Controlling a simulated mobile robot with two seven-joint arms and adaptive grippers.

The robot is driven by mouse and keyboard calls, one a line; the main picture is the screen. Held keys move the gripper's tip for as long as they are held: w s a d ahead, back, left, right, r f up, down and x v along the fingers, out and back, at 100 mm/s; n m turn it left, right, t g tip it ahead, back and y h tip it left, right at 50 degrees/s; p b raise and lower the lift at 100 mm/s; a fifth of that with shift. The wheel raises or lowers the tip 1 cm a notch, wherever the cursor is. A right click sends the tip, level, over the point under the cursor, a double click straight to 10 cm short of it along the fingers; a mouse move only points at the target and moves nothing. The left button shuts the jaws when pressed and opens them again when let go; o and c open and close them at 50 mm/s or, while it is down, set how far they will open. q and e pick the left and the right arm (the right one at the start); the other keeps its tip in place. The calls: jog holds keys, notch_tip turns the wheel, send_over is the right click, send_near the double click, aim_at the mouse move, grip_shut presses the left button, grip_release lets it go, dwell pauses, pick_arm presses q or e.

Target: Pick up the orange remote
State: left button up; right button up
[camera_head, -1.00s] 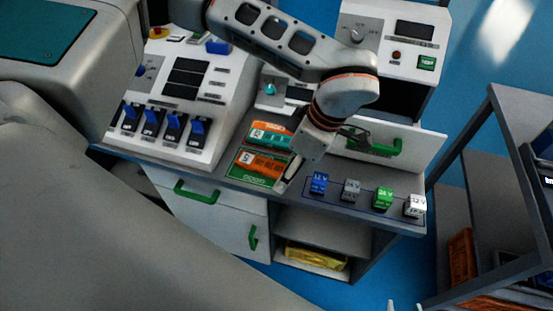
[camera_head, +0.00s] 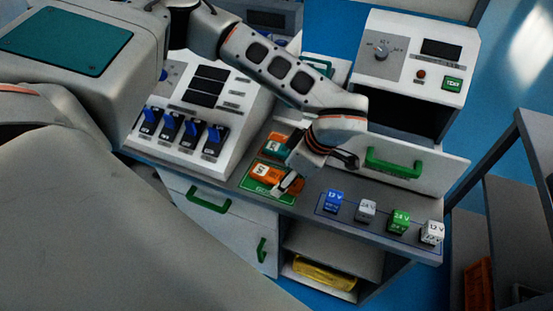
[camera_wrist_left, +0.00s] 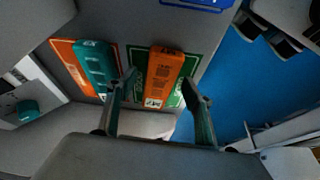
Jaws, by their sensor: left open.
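The orange remote (camera_head: 264,172) lies on a green card (camera_head: 250,187) on the grey bench. My left gripper (camera_head: 290,186) points down at the remote's near right end in the head view and hides part of it. In the left wrist view, the orange remote (camera_wrist_left: 163,76) shows between the two spread fingers of my left gripper (camera_wrist_left: 158,80). The gripper is open and empty. I cannot tell whether a finger touches the remote. A teal remote (camera_wrist_left: 95,62) lies beside it on an orange card (camera_wrist_left: 68,60). My right gripper is not in view.
Blue, grey, green and white 12 V and 24 V blocks (camera_head: 366,211) stand right of the gripper. A panel with blue switches (camera_head: 190,132) stands left. A white flap with a green handle (camera_head: 393,166) and a tester box (camera_head: 415,60) stand behind.

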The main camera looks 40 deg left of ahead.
pick_arm(q)
jog(key=c, duration=1.2)
jog(key=shift+r, duration=0.1)
